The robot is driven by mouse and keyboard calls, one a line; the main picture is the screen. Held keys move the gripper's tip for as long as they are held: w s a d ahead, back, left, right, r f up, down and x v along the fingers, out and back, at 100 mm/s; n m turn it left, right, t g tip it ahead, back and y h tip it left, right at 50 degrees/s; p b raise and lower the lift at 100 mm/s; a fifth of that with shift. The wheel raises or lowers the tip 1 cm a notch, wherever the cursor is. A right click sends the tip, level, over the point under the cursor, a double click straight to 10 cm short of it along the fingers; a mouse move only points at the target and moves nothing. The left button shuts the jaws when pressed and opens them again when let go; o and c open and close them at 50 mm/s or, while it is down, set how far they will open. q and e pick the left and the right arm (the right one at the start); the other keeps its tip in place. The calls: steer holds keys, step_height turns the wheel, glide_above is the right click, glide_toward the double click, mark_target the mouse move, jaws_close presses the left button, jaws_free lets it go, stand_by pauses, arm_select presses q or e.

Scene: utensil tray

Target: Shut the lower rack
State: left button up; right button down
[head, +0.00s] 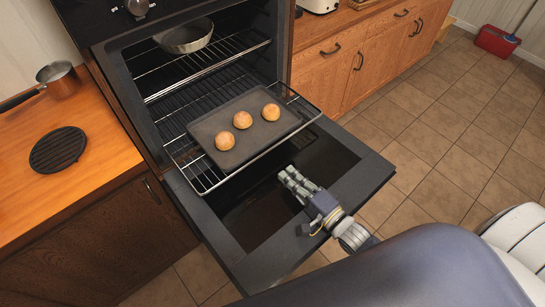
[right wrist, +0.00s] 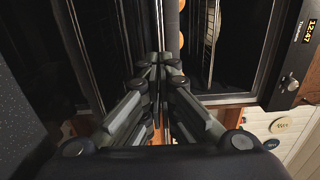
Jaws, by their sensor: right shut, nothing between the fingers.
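The lower rack (head: 203,188) is slid out of the oven over the open door. It carries a dark baking tray (head: 212,124) with three round buns (head: 242,119) in a row. My right gripper (head: 284,173) is over the inner face of the oven door (head: 255,262), just in front of the rack's front bar, and looks apart from it. Its fingers are closed and empty; the closed tips also show in the right wrist view (right wrist: 160,60). My left gripper is in no view.
The upper rack (head: 165,93) is inside the oven with a round pan (head: 184,37) on it. A saucepan (head: 58,79) and a black trivet (head: 58,149) are on the left counter.

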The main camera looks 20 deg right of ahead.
mark_target(266, 153)
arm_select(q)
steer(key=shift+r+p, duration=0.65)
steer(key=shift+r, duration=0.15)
arm_select(e)
steer(key=x, duration=0.7)
steer(key=shift+w+a, duration=0.15)
steer(key=shift+w, duration=0.15)
